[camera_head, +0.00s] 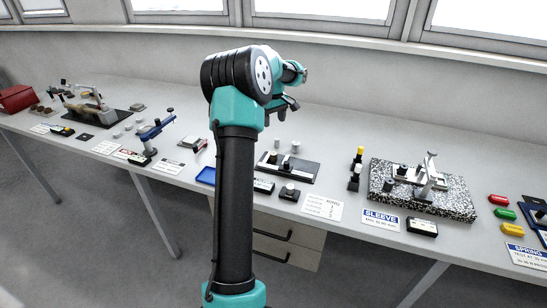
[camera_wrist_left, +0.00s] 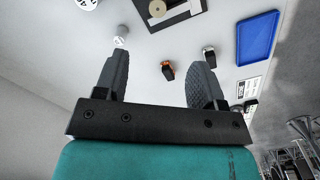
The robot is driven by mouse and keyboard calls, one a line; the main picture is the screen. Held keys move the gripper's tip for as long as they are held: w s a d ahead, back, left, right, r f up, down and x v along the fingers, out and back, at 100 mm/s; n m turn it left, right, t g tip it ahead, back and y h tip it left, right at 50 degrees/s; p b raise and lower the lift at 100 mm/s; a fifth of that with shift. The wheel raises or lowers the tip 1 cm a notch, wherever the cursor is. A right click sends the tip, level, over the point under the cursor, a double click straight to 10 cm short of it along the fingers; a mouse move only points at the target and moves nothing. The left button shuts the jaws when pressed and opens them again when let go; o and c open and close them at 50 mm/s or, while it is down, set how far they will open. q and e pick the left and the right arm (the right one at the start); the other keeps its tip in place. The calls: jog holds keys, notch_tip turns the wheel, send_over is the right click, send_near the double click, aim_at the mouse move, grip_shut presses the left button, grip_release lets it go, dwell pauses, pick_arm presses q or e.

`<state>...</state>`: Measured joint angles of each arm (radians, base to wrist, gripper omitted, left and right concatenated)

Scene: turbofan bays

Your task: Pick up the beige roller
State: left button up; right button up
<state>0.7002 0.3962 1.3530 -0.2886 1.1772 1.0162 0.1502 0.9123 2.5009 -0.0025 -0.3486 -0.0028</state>
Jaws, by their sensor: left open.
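My left gripper (camera_head: 283,112) hangs above the bench. A tan round top (camera_wrist_left: 157,8) shows on a dark-framed plate at the top of that view. A small pale cylinder (camera_wrist_left: 120,40) stands just past the left finger, and a larger pale one is at the top left (camera_wrist_left: 88,3). Two small pale cylinders (camera_head: 277,143) (camera_head: 295,146) stand behind the black plate in the head view. I cannot tell for sure which is the beige roller. My right gripper is not in view.
The black plate (camera_head: 300,172) is right of my arm. A blue tray (camera_head: 205,176) is at the bench's front edge; it also shows in the wrist view (camera_wrist_left: 257,38). A small orange-and-black object (camera_wrist_left: 168,70) lies between the finger lines. A speckled slab (camera_head: 455,200) stands at right.

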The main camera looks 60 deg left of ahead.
pick_arm(q)
send_over(273, 152)
jog(key=d, duration=0.1)
jog(key=f, duration=1)
jog(key=shift+s+f, duration=0.2)
jog(key=shift+f, duration=0.2)
jog(key=shift+f, duration=0.1)
jog(key=shift+w+a+f, duration=0.1)
jog(key=shift+a+f, duration=0.1)
jog(key=shift+f, duration=1.1)
jog(key=shift+w+a+f, duration=0.1)
jog(key=shift+a+f, duration=0.05)
jog(key=shift+f, duration=1.1)
jog(key=shift+c, duration=0.2)
grip_shut()
jog(key=shift+r, duration=0.15)
